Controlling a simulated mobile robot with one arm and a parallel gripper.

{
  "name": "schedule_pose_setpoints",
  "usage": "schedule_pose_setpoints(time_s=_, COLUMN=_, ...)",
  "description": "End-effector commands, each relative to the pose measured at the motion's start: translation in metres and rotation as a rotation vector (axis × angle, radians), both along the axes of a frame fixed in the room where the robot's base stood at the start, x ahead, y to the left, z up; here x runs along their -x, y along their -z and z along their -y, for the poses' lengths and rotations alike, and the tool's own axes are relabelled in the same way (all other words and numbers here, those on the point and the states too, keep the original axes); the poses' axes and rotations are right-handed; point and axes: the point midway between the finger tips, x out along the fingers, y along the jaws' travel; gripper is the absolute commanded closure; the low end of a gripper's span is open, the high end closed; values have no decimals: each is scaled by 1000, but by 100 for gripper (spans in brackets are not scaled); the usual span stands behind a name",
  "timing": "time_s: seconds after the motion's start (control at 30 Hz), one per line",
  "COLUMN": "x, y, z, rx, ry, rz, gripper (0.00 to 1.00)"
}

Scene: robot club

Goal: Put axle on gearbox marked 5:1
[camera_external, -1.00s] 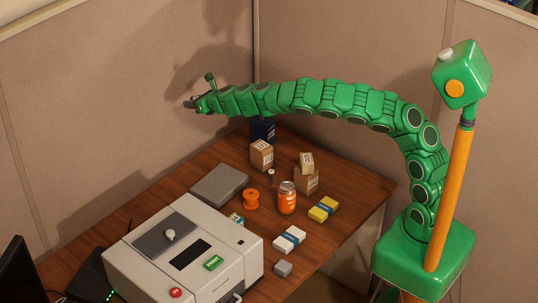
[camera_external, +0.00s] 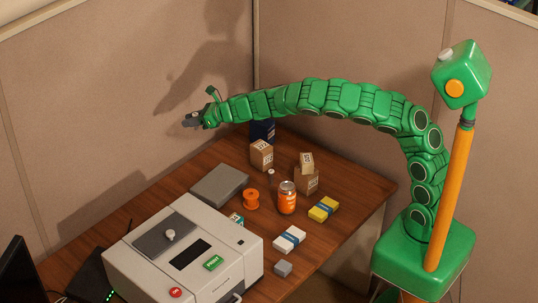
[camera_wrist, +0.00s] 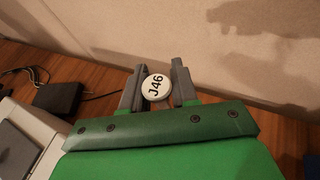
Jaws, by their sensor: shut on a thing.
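My gripper (camera_wrist: 157,84) is shut on a round white piece (camera_wrist: 155,88) marked "J46", with a grey finger on each side. Only its round face shows, so I cannot tell whether it is the axle's end. In the external view my gripper (camera_external: 188,120) is in the air at the left end of the green arm, above and behind the grey slab. Small brown boxes with pale labels stand on the desk: one at the back (camera_external: 261,155), and one (camera_external: 306,161) on top of another (camera_external: 307,181). Their labels are too small to read, so I cannot pick out 5:1.
A grey slab (camera_external: 220,185), an orange spool (camera_external: 251,199), an orange jar (camera_external: 287,198), a yellow pack (camera_external: 323,209) and a white pack (camera_external: 289,239) lie around the desk. A large grey machine (camera_external: 185,255) fills the front left. Partition walls (camera_external: 120,75) stand behind.

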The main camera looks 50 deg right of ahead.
Motion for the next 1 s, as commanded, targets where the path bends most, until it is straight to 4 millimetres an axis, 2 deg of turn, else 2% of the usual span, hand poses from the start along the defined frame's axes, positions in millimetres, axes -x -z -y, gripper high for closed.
schedule_pose_setpoints(time_s=0.37, x=59, y=3, z=-31, rx=-1, ry=-256, rz=1, gripper=100)
schedule_pose_setpoints(time_s=0.6, x=111, y=3, z=-45, rx=3, ry=-445, rz=1, gripper=100)
schedule_pose_setpoints(time_s=0.8, x=146, y=-2, z=-50, rx=1, ry=-564, rz=2, gripper=100)
schedule_pose_setpoints(time_s=1.0, x=169, y=-4, z=-51, rx=2, ry=-634, rz=0, gripper=100)
